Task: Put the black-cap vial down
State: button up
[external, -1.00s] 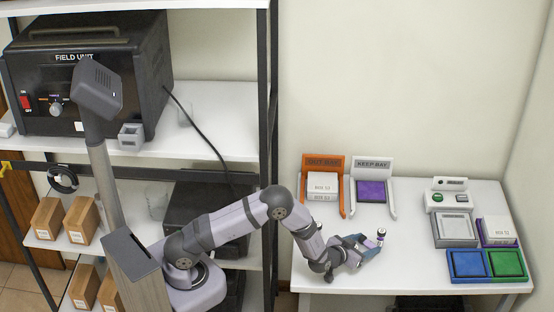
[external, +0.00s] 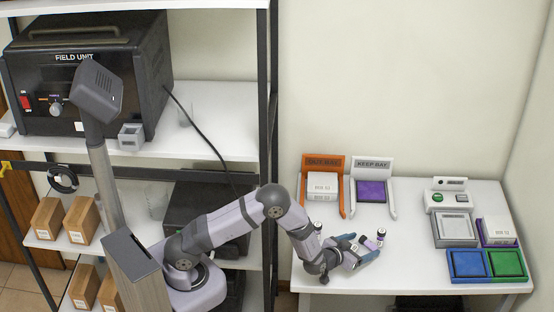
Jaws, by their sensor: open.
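A small white vial with a dark cap and a purple band (external: 381,237) is upright on the white table, just beyond my gripper's fingers. I take it for the black-cap vial, but its cap is too small to be sure. My gripper (external: 366,247) is open, low over the table, with its blue-grey fingers spread. A small purple piece (external: 370,243) shows between the fingers; I cannot tell what it is. Another small pale item with a dark top (external: 318,226) shows beside my wrist, partly hidden.
At the table's back stand the orange OUT BAY (external: 323,166) with a white box and the KEEP BAY (external: 373,166) with a purple pad. The table's middle is clear.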

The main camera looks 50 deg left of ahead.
jog(key=b+v, duration=0.1)
jog(key=v, duration=0.8)
jog(key=shift+s+r, duration=0.15)
jog(key=shift+s, duration=0.2)
